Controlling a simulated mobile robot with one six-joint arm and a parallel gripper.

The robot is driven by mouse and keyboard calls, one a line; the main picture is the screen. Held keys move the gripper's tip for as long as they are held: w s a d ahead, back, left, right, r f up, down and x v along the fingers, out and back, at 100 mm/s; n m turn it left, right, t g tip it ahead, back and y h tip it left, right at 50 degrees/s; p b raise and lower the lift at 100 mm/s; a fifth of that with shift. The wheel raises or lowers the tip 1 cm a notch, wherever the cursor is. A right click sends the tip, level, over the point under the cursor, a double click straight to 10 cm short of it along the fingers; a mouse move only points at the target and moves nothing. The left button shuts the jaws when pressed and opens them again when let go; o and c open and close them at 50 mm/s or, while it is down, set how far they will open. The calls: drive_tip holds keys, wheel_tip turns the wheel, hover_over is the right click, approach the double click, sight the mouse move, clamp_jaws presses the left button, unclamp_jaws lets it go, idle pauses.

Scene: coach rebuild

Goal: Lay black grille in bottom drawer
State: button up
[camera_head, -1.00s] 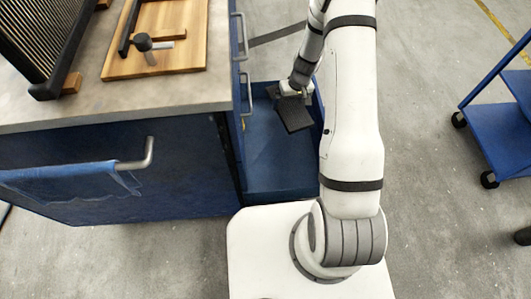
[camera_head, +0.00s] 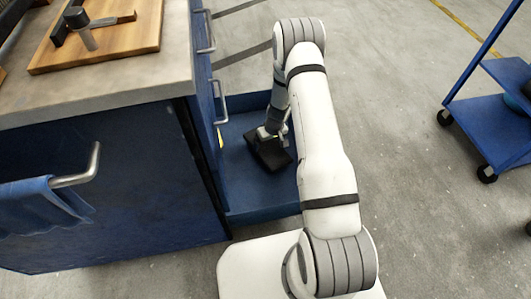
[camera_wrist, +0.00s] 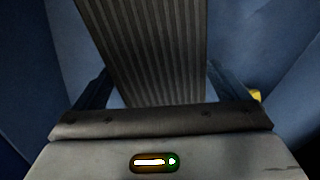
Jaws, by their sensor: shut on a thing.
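The black grille (camera_head: 270,152) is a dark flat ribbed piece. It also fills the upper middle of the wrist view (camera_wrist: 155,50), with its slats running away from me. My gripper (camera_head: 271,133) is shut on the grille, and its fingers show at either side of it in the wrist view. The open blue bottom drawer (camera_head: 255,197) sticks out from the blue cabinet's right side. The grille is over or inside the drawer; I cannot tell whether it touches the drawer floor.
The cabinet top (camera_head: 120,92) holds a wooden board (camera_head: 125,38) with a dark handled tool. A drawer handle (camera_head: 219,103) sticks out above the open drawer. A blue towel (camera_head: 40,206) hangs at the front. A blue trolley (camera_head: 495,125) stands at right, with clear floor between.

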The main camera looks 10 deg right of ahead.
sight(269, 146)
drive_tip(key=shift+f+b, duration=0.6)
drive_tip(key=shift+f, duration=1.15)
drive_tip(key=shift+f+b, duration=0.7)
drive_tip(key=shift+b, duration=0.15)
drive_tip(key=o, duration=0.8)
drive_tip(key=shift+o, duration=0.2)
drive_tip(key=shift+r, duration=0.1)
